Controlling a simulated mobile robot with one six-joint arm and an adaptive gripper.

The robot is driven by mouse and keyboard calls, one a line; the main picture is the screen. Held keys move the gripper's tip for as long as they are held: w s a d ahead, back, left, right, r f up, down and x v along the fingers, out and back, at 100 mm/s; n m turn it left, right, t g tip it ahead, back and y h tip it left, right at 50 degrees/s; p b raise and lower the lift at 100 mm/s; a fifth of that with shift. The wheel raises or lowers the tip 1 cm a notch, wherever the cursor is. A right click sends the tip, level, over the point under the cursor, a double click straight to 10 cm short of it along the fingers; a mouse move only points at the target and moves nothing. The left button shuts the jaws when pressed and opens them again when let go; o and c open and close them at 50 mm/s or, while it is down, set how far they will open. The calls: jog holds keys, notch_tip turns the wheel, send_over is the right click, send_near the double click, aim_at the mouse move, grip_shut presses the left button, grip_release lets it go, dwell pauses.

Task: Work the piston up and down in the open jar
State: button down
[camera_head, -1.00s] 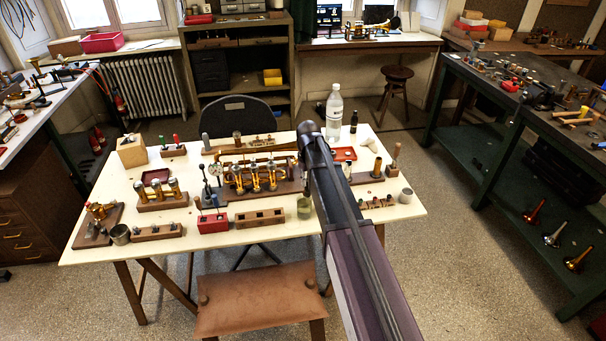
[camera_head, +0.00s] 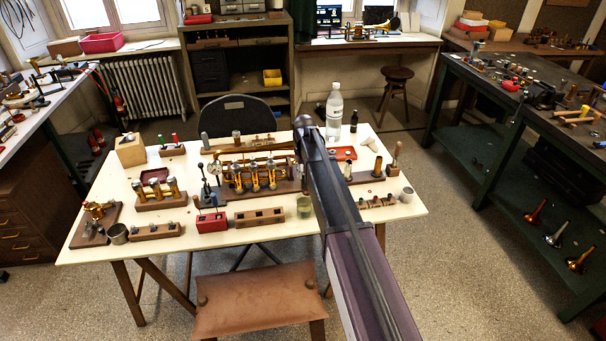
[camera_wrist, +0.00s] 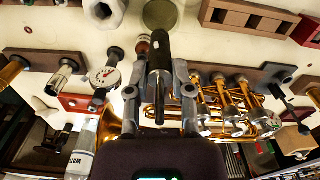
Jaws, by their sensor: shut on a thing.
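In the wrist view, my gripper (camera_wrist: 160,76) is shut on a dark cylindrical piston (camera_wrist: 159,50) with a thin rod. The piston's free end points toward the round, greenish open jar (camera_wrist: 160,13) at the top edge. The piston overlaps the space just short of the jar's rim, and I cannot tell the height between them. In the head view the small greenish jar (camera_head: 304,207) stands on the table, left of my arm. My gripper and the piston are hidden behind my arm there.
A brass horn with valves (camera_head: 255,175) lies in a wooden stand left of the jar. A wooden block with holes (camera_head: 259,217) stands close by the jar. A plastic bottle (camera_head: 334,110) stands at the table's back.

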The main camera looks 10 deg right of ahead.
aim_at(304, 189)
jog(key=shift+f, duration=0.15)
jog(key=shift+f+b, duration=1.8)
jog(key=shift+b, duration=0.1)
jog(key=shift+f, duration=0.1)
dwell(0.7)
jog(key=shift+f+b, duration=3.55)
jog(key=shift+b, duration=0.15)
jog(key=shift+r, duration=0.1)
jog(key=shift+r+p, duration=0.95)
jog(key=shift+p, duration=0.1)
jog(key=shift+f, duration=0.1)
jog(key=shift+f+b, duration=1.6)
jog(key=shift+b, duration=0.1)
jog(key=shift+r+p, duration=1.7)
